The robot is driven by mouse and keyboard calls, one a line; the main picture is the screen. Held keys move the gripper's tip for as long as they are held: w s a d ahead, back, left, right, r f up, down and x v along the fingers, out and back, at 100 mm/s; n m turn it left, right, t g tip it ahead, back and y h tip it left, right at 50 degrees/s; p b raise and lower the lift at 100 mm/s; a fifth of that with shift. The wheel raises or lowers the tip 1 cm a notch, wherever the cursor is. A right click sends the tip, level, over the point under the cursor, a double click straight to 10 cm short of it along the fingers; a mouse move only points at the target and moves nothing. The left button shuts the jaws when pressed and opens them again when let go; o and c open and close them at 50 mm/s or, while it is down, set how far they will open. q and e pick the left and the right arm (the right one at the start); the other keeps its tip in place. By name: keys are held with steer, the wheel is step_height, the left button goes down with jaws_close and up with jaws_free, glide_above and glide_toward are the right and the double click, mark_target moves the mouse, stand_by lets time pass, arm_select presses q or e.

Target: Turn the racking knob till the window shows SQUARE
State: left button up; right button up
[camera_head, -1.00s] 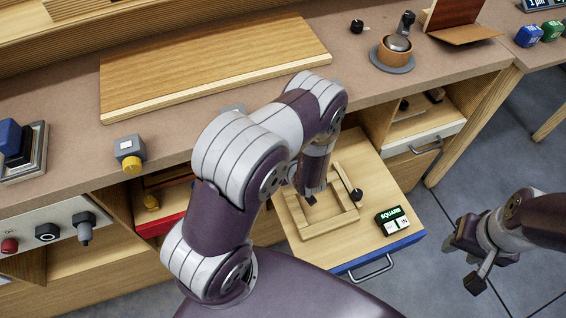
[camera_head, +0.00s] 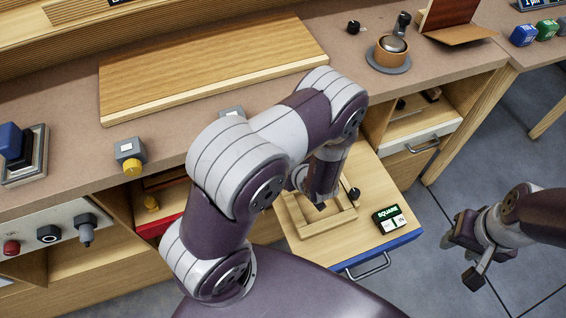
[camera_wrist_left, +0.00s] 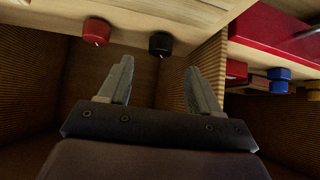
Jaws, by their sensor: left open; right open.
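The open drawer (camera_head: 372,238) with a blue front edge holds a wooden frame (camera_head: 318,228). A black knob (camera_head: 354,194) stands at the frame's right side; I take it for the racking knob. The small window (camera_head: 387,212) reads SQUARE in green, with a white tag reading IN below it. My left gripper (camera_head: 321,207) is over the frame, left of the knob, its jaws mostly hidden by the arm. In the left wrist view its fingers (camera_wrist_left: 157,85) are open and empty. My right gripper (camera_head: 462,240) is open and empty, right of the drawer above the floor.
The wrist view shows a red knob (camera_wrist_left: 96,32) and a black knob (camera_wrist_left: 159,44) beyond the fingers. A wooden board (camera_head: 215,65) lies on the bench. A yellow-knobbed box (camera_head: 130,152) sits at its front edge. Clear floor (camera_head: 460,195) lies right of the drawer.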

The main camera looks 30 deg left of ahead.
arm_select(q)
steer(key=p+v, duration=0.1)
steer(key=v, duration=0.5)
steer(key=shift+s+d+r, duration=0.15)
steer(key=shift+r, duration=0.1)
